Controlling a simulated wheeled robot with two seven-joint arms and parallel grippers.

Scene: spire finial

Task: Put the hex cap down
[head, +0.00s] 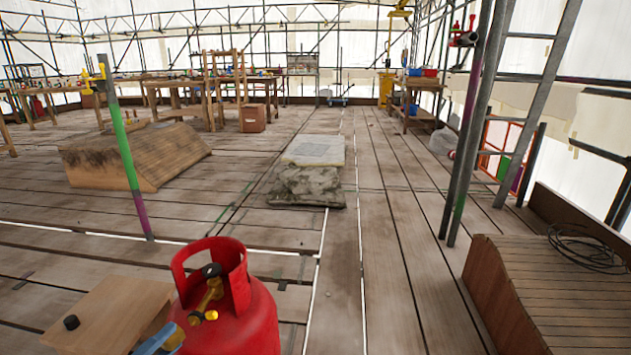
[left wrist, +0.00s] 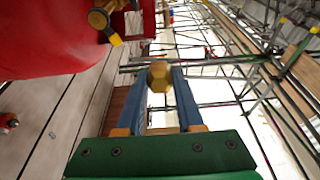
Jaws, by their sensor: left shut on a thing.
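The hex cap (left wrist: 160,76) is a small gold six-sided piece in the left wrist view. My left gripper (left wrist: 161,82) has blue fingers shut on it, and the cap sits between their tips. In the head view my left gripper (head: 165,340) shows only as a blue finger at the bottom edge, in front of a red gas cylinder (head: 235,320) and at the right of a wooden block. The cap is hard to make out there. My right gripper is in neither view.
The cylinder has a brass valve (head: 212,292) inside its red collar. A wooden block (head: 120,305) at its left bears a small black knob (head: 71,322). A coloured pole (head: 124,150) stands behind.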

